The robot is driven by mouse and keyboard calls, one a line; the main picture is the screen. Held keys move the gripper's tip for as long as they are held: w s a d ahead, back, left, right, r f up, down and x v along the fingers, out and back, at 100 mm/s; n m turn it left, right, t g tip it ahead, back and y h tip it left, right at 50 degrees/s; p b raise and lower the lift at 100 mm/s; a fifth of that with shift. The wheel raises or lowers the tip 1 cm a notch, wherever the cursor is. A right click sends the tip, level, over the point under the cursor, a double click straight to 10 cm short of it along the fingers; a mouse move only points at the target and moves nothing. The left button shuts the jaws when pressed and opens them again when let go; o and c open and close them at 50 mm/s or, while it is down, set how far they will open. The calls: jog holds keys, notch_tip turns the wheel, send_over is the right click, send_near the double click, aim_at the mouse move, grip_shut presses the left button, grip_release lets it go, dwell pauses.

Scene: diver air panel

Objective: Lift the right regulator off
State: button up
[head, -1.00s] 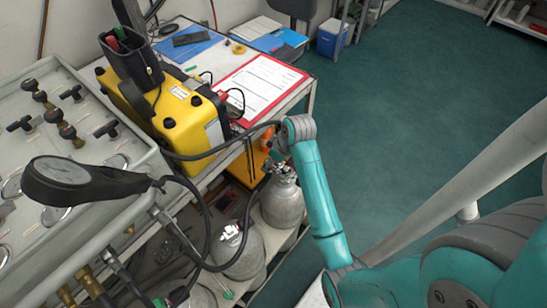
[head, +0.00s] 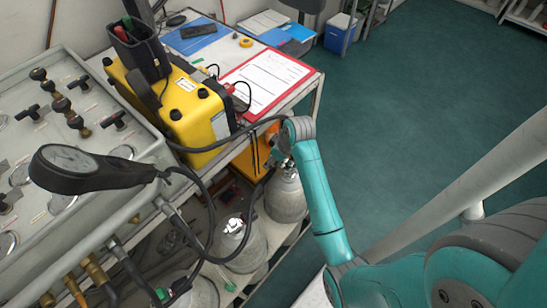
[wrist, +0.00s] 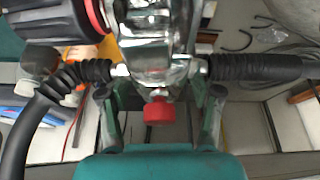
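The right regulator shows close up in the wrist view as a chrome body (wrist: 157,55) with a red knob (wrist: 158,112) at its lower end and black ribbed hose ends on both sides. In the head view it is mostly hidden behind my wrist, at the top of the right grey cylinder (head: 286,197). My gripper (wrist: 160,100) has one finger on each side of the regulator's lower part. Gaps show between the fingers and the red knob, so the fingers look open. Contact higher up cannot be made out.
Two more cylinders, a middle one (head: 240,246) and a left one (head: 198,292), stand close by. A yellow case (head: 180,115) sits on the bench. Green floor (head: 420,100) is clear at right.

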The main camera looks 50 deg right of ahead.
grip_shut()
jog(key=shift+d+r, duration=0.1)
jog(key=shift+d, duration=0.05)
jog(key=shift+r, duration=0.15)
dwell(0.6)
jog(key=shift+r, duration=1.95)
